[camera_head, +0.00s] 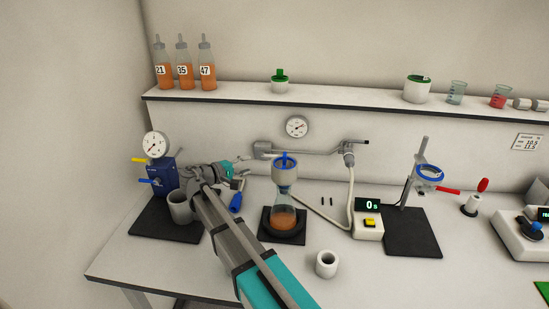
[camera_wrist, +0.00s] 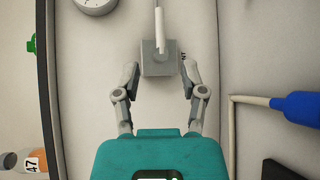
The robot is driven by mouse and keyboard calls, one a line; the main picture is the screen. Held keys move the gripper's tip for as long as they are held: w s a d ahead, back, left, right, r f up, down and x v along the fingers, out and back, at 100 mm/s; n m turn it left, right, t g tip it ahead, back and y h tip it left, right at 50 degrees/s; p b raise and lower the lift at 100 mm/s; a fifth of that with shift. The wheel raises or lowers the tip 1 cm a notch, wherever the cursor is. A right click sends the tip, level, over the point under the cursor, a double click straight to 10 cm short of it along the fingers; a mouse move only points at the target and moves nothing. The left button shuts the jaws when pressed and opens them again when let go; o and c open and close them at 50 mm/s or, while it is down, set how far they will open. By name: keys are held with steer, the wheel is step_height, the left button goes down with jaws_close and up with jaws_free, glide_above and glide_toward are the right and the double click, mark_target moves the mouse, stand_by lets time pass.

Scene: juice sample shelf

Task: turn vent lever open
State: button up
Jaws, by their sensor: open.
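A blue box (camera_head: 163,178) under a dial gauge, at left in the head view, bears a yellow lever (camera_head: 139,160) and a blue lever (camera_head: 149,181). My gripper (camera_head: 241,174) is open and points right, past the blue box. In the wrist view, a grey block (camera_wrist: 158,66) with a pale rod appears between the open fingertips (camera_wrist: 161,75); contact cannot be told.
A blue handle (camera_head: 236,202) hangs close below my gripper; it also shows in the wrist view (camera_wrist: 298,107). A flask (camera_head: 284,214) stands right of my arm, and a white cup (camera_head: 327,264) near the front. The shelf (camera_head: 330,104) runs above.

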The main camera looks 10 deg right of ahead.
mark_target(271, 156)
steer(key=b+x, duration=0.1)
steer(key=x, duration=1.2)
steer(key=shift+w+d+b, duration=0.1)
steer(key=shift+w+b, duration=0.05)
steer(key=shift+b, duration=0.2)
steer(key=shift+c, duration=0.3)
jaws_close()
